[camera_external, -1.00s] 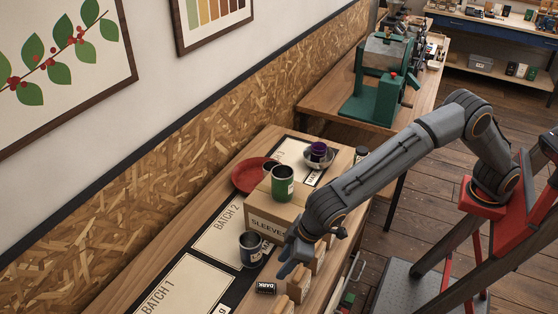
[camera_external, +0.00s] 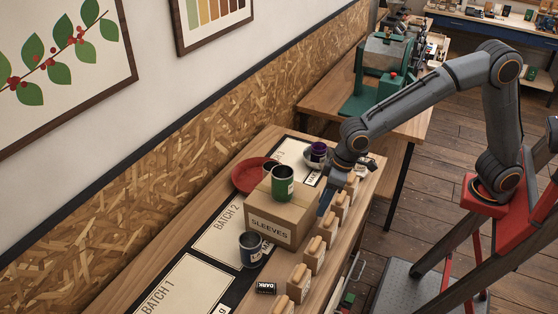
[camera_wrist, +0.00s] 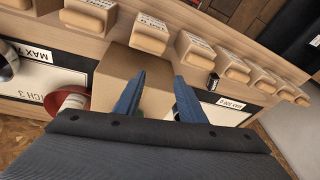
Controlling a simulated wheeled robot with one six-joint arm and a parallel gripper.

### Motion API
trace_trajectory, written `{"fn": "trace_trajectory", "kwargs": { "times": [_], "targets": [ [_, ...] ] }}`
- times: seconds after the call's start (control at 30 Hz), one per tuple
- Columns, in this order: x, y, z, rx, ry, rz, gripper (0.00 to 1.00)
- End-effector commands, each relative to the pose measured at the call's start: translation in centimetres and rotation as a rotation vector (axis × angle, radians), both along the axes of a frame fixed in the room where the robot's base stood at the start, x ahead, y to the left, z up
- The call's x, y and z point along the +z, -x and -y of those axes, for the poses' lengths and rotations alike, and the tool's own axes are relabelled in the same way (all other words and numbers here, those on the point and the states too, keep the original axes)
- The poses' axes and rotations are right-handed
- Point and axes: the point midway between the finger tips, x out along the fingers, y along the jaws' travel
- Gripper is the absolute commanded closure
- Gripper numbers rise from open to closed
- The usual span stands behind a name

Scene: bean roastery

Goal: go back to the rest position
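My gripper (camera_external: 327,203) hangs low over the right side of the cardboard box marked SLEEVES (camera_external: 272,223), close to the row of wooden-handled blocks (camera_external: 315,248). In the wrist view my gripper (camera_wrist: 158,78) has its two blue fingers spread apart, with nothing seen between the tips except the box (camera_wrist: 118,72) behind. My arm reaches out from its base at the right, with its elbow raised. The task names no object.
A dark blue mug (camera_external: 251,249) stands by the BATCH 2 mat (camera_external: 218,237). A red plate (camera_external: 247,180) and a purple cup (camera_external: 318,150) in a metal bowl are behind. A green machine (camera_external: 371,88) stands on the far table.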

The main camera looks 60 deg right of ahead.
Motion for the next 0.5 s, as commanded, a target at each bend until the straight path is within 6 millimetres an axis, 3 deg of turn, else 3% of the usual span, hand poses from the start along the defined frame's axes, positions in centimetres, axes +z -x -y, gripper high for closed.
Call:
{"fn": "trace_trajectory", "kwargs": {
  "times": [0.03,0.17,0.37,0.5],
  "targets": [
    [0.4,1.0,3.1,-0.035,-0.009,-0.021,0.63],
    [-1.2,3.2,9.9,-0.114,-0.018,-0.071,0.63],
    [-5.3,6.9,20.4,-0.217,0.007,-0.125,0.63],
    [-8.7,10.6,27.7,-0.238,0.063,-0.144,0.63]
  ]
}}
